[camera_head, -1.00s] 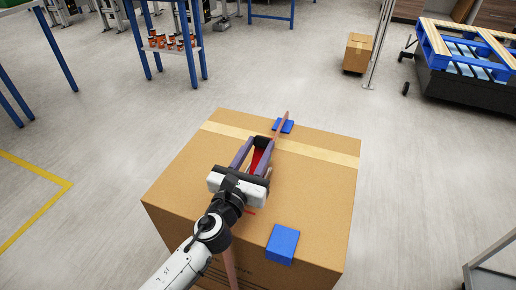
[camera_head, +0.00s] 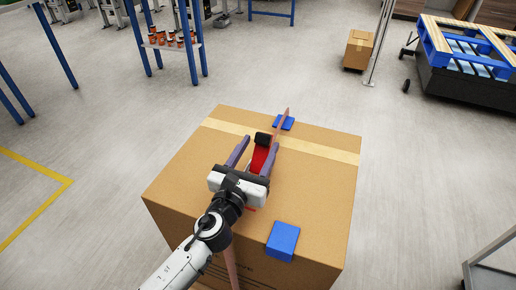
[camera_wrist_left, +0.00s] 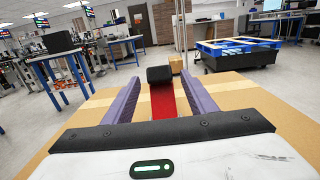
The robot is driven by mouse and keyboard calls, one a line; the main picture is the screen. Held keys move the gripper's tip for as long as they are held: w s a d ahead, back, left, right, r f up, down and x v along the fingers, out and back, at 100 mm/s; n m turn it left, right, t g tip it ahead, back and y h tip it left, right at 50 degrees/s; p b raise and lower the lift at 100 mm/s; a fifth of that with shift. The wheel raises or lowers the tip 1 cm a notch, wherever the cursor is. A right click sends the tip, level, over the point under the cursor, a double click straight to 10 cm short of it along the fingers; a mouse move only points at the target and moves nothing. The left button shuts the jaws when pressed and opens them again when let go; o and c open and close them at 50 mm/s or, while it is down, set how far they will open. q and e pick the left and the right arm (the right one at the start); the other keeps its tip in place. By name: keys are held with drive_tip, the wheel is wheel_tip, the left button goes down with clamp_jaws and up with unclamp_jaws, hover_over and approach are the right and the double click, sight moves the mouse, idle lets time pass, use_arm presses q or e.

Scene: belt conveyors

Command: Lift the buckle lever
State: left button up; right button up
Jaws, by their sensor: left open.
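The buckle is on top of a large cardboard box (camera_head: 310,190). Its red lever (camera_head: 259,160) ends in a black grip (camera_head: 263,139); in the left wrist view the red lever (camera_wrist_left: 162,100) and black grip (camera_wrist_left: 159,74) stand between my fingers. A pinkish strap (camera_head: 283,122) runs over the box and passes under my arm. My left gripper (camera_head: 257,143) is open, with one purple finger on each side of the lever. The fingers appear apart from the black grip. The lower part of the buckle is hidden by my gripper. My right gripper is not seen.
Blue pads lie on the box, one at the far edge (camera_head: 285,123) and one at the near edge (camera_head: 282,242). A small carton (camera_head: 358,50) and a blue pallet (camera_head: 468,52) stand behind. The floor around the box is clear.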

use_arm(q)
drive_tip(key=v, duration=1)
drive_tip(key=shift+s, duration=0.2)
